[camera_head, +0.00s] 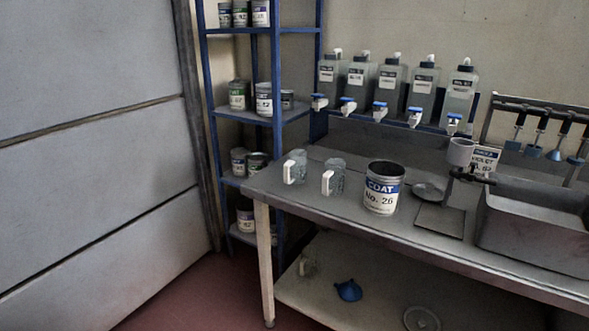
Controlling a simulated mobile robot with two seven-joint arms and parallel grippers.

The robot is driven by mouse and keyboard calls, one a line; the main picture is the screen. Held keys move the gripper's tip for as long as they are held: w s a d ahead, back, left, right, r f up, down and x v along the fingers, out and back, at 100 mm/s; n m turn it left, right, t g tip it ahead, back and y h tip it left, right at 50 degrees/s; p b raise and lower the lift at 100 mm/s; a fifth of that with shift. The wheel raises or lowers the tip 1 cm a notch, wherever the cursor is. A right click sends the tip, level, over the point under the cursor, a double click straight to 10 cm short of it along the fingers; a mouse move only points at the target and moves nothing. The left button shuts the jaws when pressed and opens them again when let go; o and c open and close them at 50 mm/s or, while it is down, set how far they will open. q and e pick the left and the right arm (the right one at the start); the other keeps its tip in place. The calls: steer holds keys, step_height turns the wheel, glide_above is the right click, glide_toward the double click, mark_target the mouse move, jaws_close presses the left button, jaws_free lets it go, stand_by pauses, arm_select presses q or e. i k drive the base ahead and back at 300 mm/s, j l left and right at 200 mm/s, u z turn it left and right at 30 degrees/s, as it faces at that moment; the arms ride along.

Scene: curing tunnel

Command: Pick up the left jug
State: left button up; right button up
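Two clear jugs with white handles stand upright on the grey metal bench (330,206). The left jug (300,165) is near the bench's left end, with its handle towards the left. The right jug (337,178) stands a little to its right, also with its handle to the left. The two jugs are apart. Neither of my grippers is in view.
An open can labelled COAT No. 26 (383,190) stands right of the jugs. Behind are several dispenser bottles (392,85) with blue taps. A blue shelf rack (245,116) with cans stands left. A blue funnel (348,291) lies below.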

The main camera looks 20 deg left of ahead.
mark_target(296, 169)
steer(key=i+j, duration=0.15)
steer(key=j, duration=0.2)
steer(key=i+j+z, duration=0.1)
steer(key=j, duration=0.25)
steer(key=i+j+z, duration=0.1)
steer(key=j, duration=0.25)
steer(key=i+j, duration=0.25)
steer(key=i+j+z, duration=0.1)
steer(key=j, duration=0.35)
steer(key=i+j, duration=0.15)
steer(key=j, duration=0.25)
steer(key=i+z, duration=0.05)
